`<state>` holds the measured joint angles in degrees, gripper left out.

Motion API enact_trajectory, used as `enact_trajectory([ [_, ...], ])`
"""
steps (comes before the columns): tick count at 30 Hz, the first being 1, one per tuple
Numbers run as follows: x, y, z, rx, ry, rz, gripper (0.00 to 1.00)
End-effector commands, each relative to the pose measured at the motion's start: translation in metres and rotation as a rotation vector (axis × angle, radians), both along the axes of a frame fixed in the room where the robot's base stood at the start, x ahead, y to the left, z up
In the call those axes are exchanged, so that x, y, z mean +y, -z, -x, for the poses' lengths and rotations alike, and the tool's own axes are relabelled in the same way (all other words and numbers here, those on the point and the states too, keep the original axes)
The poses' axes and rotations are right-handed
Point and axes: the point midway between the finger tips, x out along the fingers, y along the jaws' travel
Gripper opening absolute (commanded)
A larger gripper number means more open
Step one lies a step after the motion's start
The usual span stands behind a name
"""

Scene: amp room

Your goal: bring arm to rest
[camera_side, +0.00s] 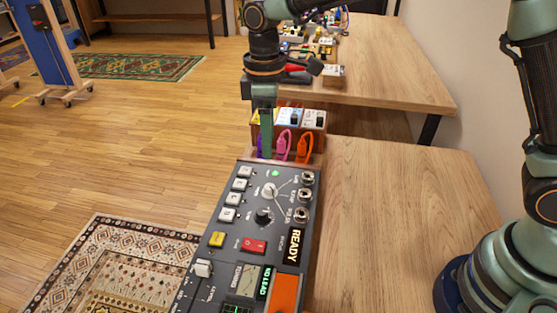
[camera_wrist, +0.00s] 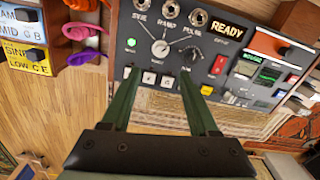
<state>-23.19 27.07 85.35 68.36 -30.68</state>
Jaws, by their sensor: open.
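My gripper (camera_side: 267,135) hangs down from the upper middle of the side view, over the far left end of a dark control panel. In the wrist view my gripper (camera_wrist: 160,80) shows two green fingers spread apart with nothing between them. The control panel (camera_side: 232,255) has knobs, jacks, several white buttons, a red switch and a lit READY label; it also shows in the wrist view (camera_wrist: 215,65). The fingertips overlap the panel's button row in the wrist view. I cannot tell the gap between fingers and panel.
Behind the panel is a rack with coiled purple, pink and orange cables (camera_side: 304,147) below small labelled boxes (camera_side: 313,119). A wooden table (camera_side: 400,210) with bare top lies right of the panel. A second table (camera_side: 390,70) behind carries several small devices. A patterned rug (camera_side: 120,265) lies on the floor.

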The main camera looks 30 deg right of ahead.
Motion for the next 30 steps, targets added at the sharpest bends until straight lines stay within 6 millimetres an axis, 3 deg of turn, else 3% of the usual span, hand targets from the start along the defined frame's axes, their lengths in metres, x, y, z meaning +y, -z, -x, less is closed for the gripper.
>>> enact_trajectory([
  [7, -0.002, -0.002, 0.000, -0.005, 0.008, -0.001, 0.61],
  [11, -0.016, -0.017, 0.004, -0.035, 0.064, -0.015, 0.61],
  [21, -0.092, -0.071, 0.046, -0.195, 0.387, -0.086, 0.61],
  [30, -0.148, -0.087, 0.098, -0.344, 0.680, -0.160, 0.61],
])
